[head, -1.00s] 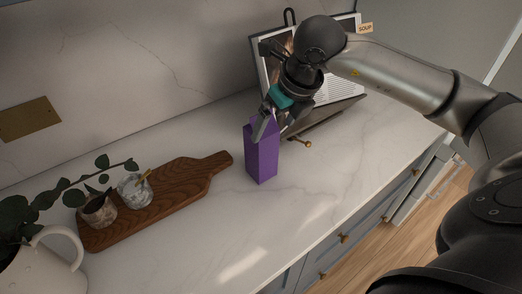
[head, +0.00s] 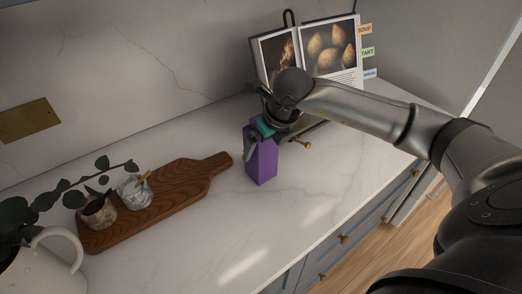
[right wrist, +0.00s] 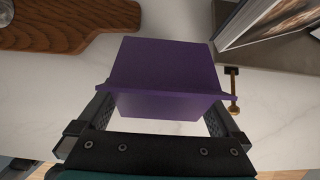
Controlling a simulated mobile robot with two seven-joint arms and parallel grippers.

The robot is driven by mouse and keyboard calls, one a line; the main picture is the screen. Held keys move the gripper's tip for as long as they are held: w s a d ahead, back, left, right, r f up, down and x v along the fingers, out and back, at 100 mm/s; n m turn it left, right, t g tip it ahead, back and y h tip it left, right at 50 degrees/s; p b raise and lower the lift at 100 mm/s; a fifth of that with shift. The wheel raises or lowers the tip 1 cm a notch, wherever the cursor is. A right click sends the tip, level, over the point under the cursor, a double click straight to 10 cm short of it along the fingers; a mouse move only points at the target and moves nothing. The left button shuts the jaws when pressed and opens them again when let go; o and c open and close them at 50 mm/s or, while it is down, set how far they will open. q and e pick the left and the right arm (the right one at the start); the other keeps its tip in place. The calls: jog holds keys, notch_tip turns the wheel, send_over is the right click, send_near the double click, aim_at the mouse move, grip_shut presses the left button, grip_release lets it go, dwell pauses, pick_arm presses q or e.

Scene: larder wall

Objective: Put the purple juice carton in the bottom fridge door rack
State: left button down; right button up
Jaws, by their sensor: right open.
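The purple juice carton (head: 262,163) stands upright on the marble counter, right of the wooden board. My right gripper (head: 255,143) is at the carton's upper part, coming from above and behind. In the right wrist view, the carton (right wrist: 165,75) lies between the two open fingers of my right gripper (right wrist: 160,115), one finger on each side. I cannot tell whether the fingers touch it. My left gripper is not in view. The bottom fridge door rack is not in view.
A wooden board (head: 190,183) with two small cups lies on the left, beside a white jug (head: 45,265) with leafy stems. An open cookbook (head: 330,50) on a stand is behind my right arm. The counter front is clear.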

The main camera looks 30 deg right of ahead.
grip_shut()
jog(key=shift+w+r, duration=0.1)
jog(key=shift+r, duration=0.1)
dwell(0.7)
